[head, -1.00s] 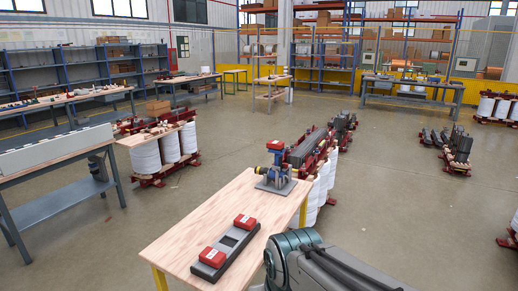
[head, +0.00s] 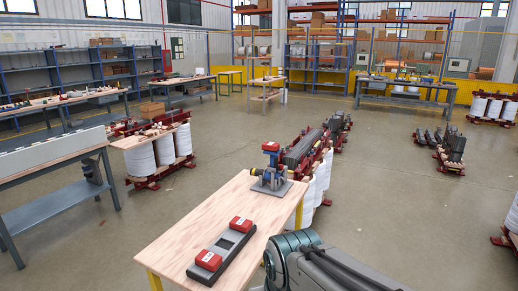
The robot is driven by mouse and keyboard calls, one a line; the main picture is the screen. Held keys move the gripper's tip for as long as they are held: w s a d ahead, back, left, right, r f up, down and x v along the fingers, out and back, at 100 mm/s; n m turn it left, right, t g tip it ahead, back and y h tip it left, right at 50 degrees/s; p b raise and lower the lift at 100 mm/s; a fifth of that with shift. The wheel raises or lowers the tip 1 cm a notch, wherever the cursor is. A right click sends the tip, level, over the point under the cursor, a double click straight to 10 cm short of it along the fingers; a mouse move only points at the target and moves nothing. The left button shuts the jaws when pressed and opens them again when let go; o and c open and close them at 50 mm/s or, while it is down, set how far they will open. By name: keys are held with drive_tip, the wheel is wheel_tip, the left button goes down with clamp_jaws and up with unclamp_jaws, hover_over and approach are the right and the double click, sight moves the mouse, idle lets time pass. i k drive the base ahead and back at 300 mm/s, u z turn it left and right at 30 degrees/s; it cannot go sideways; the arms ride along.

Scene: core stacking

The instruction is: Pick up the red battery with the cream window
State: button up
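Two red batteries with pale windows sit in a dark grey holder (head: 222,254) on a wooden table (head: 190,230). The near red battery (head: 208,261) is at the holder's lower left end. The far red battery (head: 241,224) is at its upper right end. An empty slot lies between them. Both windows look whitish; I cannot tell which one is cream. My arm shows at the lower right, right of the table; my gripper is not in view.
A blue and red device on a grey plate (head: 278,187) stands at the table's far end. White drums on red pallets (head: 155,153) stand beyond to the left. A grey-framed workbench (head: 60,165) is at the left.

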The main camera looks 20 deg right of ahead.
sight(274, 147)
drive_tip(key=z, duration=0.7)
drive_tip(key=i, duration=0.75)
drive_tip(key=z, duration=1.05)
drive_tip(key=i, duration=1.45)
drive_tip(key=u, duration=0.7)
drive_tip(key=i, duration=0.9)
drive_tip(key=u, duration=0.95)
